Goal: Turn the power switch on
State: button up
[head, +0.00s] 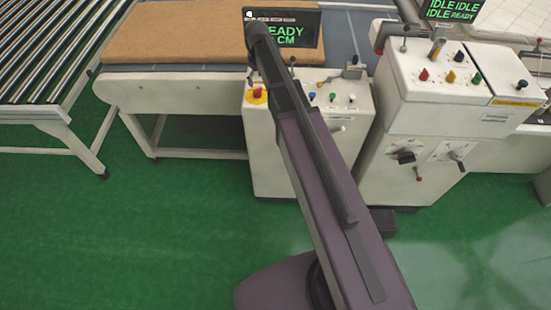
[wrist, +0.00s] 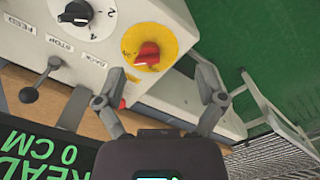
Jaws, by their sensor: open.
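A red rotary knob on a round yellow plate (wrist: 135,40) sits on the white control box (wrist: 195,30) in the wrist view. It looks like the power switch, though I cannot read a label for it. The yellow plate (head: 255,97) also shows small in the head view, on the sloped box front left of my arm. My gripper (wrist: 160,82) is open and empty in the wrist view. Its fingers are spread either side of the knob's line, with the knob just ahead and apparently untouched. In the head view my arm covers part of the box and the gripper cannot be made out.
A black dial (wrist: 75,14), a grey lever (wrist: 42,78) and a display (wrist: 45,152) are near in the wrist view. A brown mattress (head: 185,32) lies on the conveyor. A larger control cabinet (head: 430,100) stands right. Green floor (head: 150,230) is clear in front.

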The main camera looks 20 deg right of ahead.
jog(key=s+f+m+b, duration=0.2)
jog(key=s+f+b, duration=0.4)
jog(key=s, duration=0.6)
jog(key=s+f+m+b, duration=0.2)
jog(key=s+f+b, duration=0.5)
jog(key=s, duration=0.5)
jog(key=shift+s+a+f, duration=0.15)
jog(key=shift+a+f, duration=0.05)
jog(key=shift+f, duration=0.35)
jog(key=shift+a, duration=0.1)
dwell(0.8)
